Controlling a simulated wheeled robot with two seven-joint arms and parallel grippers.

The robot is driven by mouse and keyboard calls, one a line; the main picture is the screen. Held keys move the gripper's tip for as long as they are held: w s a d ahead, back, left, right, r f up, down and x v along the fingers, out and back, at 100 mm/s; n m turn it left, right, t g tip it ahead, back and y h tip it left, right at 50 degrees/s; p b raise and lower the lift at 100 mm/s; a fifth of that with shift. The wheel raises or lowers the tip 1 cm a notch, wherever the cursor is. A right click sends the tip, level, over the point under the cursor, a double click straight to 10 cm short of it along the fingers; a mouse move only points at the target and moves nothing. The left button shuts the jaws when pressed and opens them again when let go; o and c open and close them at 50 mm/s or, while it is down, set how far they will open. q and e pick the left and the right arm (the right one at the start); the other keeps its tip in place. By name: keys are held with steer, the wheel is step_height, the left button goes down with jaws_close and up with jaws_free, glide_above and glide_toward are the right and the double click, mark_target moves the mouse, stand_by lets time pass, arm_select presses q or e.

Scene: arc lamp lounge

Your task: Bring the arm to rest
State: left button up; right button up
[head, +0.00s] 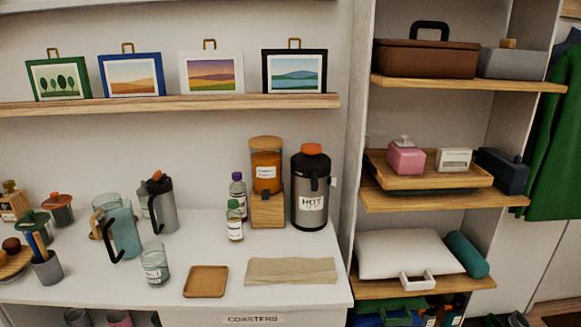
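Neither of my grippers shows in the head view, and no arm of mine can be made out over the counter or in front of the shelves. The white counter (320,295) carries a brown square coaster (206,281) and a folded beige cloth (291,271) near its front. A clear glass (154,263) stands left of the coaster. What my grippers hold, if anything, cannot be seen.
A blue pitcher (121,230), a grey jug (162,207), small bottles (235,222), an orange-filled dispenser (266,172) and a dark flask (311,190) stand on the counter. Framed pictures line the wall shelf (180,104). A loaded shelf unit (440,201) stands at right.

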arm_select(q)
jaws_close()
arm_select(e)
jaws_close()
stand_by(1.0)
